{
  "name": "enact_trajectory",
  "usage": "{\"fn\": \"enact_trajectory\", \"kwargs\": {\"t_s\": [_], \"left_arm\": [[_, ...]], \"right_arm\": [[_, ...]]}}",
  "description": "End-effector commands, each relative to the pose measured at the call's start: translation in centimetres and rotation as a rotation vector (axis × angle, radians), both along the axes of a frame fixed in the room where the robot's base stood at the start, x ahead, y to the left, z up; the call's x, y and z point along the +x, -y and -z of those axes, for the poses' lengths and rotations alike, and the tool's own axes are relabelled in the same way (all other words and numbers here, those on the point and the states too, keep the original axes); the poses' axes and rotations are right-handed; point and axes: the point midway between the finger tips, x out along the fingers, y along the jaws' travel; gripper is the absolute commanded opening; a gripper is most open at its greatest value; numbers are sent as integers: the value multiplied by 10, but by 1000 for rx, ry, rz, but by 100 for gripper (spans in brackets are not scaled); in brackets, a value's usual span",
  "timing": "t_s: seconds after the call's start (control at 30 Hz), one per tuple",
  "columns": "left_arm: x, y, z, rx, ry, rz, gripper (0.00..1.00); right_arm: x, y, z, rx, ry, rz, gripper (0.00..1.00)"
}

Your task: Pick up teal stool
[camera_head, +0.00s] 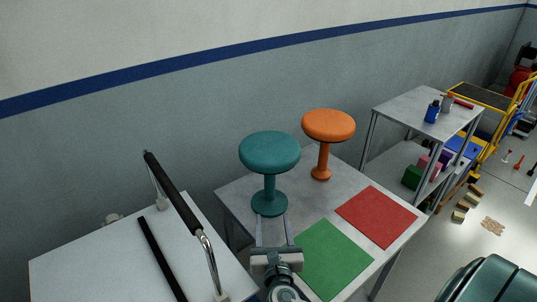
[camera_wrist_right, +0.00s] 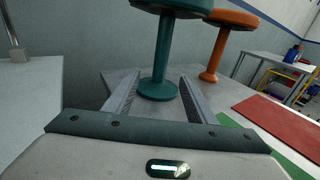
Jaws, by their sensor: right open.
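The teal stool (camera_head: 269,155) stands upright on the grey table (camera_head: 233,196), left of the orange stool (camera_head: 328,126). My right gripper (camera_head: 272,230) is low in front of the teal stool, open, with its fingers pointing at the base. In the right wrist view the teal stool (camera_wrist_right: 161,55) rises between and beyond the two open fingers (camera_wrist_right: 158,95). Its round base shows between the fingertips, and I cannot tell whether they touch it. The top of its seat is cut off there. The orange stool (camera_wrist_right: 216,50) stands behind to the right. My left gripper is not visible.
A green square (camera_head: 330,259) and a red square (camera_head: 377,217) lie on the table, right of my right gripper. A white surface (camera_head: 100,262) with a black-gripped handle (camera_head: 172,192) stands at left. A metal shelf table (camera_head: 405,105) with bottles stands at back right.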

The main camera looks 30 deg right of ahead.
Motion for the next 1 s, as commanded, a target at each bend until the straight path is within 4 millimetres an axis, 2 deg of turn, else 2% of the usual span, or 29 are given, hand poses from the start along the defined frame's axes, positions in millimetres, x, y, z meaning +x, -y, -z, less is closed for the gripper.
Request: {"fn": "enact_trajectory", "kwargs": {"t_s": [0.47, 0.63, 0.77, 1.0], "left_arm": [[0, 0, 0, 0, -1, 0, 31], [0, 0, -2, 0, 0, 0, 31], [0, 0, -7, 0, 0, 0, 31], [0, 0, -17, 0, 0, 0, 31]], "right_arm": [[0, 0, 0, 0, 0, 0, 51], [6, 3, 0, -1, 0, 0, 51], [19, 11, -1, -4, 0, 0, 51], [55, 31, 1, -2, 0, 1, 51]]}}
